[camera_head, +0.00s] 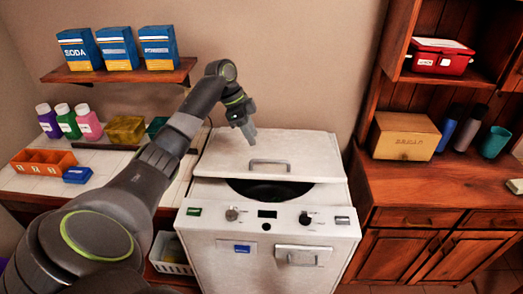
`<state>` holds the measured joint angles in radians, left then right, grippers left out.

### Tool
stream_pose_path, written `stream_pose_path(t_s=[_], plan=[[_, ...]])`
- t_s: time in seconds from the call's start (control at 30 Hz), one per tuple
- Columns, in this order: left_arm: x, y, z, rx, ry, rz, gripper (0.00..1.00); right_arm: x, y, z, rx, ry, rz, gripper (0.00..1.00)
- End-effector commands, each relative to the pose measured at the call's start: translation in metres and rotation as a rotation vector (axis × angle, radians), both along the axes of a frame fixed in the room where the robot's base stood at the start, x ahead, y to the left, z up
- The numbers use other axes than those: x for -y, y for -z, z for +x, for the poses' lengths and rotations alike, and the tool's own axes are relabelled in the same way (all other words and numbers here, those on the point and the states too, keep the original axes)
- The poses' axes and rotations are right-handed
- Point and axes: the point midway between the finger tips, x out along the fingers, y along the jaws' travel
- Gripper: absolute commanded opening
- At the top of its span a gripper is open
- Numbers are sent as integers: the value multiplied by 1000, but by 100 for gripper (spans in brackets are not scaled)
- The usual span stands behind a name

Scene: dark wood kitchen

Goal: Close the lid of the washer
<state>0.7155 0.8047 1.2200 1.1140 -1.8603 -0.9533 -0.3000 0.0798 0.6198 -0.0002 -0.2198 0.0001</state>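The white washer (208,258) stands in the middle of the view. Its white lid (225,151) has a grey bar handle (270,164) near its front edge. The lid is partly open, low and tilted, and the dark drum opening (268,189) shows below its front edge. My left arm reaches in from the left, and my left gripper (251,136) points down at the lid's rear left part. I cannot tell whether it touches the lid, or whether its fingers are open or shut. My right gripper is out of view.
A counter with bottles (67,121), an orange organizer (43,162) and a yellow box (126,130) is at left. Boxes stand on a wall shelf (118,75) above. A wooden cabinet (385,184) with a bread box (404,136) stands right of the washer.

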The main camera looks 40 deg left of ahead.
Motion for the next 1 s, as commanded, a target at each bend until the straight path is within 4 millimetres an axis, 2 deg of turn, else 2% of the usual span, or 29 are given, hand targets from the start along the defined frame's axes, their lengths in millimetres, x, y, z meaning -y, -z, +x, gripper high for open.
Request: stream_pose_path(t_s=[0.03, 0.2, 0.4, 0.6, 0.83, 1.0], plan=[[5, 9, 1, -6, 0, -3, 33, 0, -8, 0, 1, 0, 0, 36], [17, 41, 7, -4, -1, -2, 33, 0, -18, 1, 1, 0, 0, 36], [27, 67, 11, -2, -1, -1, 33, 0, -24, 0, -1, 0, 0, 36], [30, 77, 12, -2, 0, 0, 33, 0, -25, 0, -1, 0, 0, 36], [30, 78, 13, -1, -1, 1, 33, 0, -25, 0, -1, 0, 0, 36], [29, 78, 12, -1, -1, 1, 11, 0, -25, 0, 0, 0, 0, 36]])
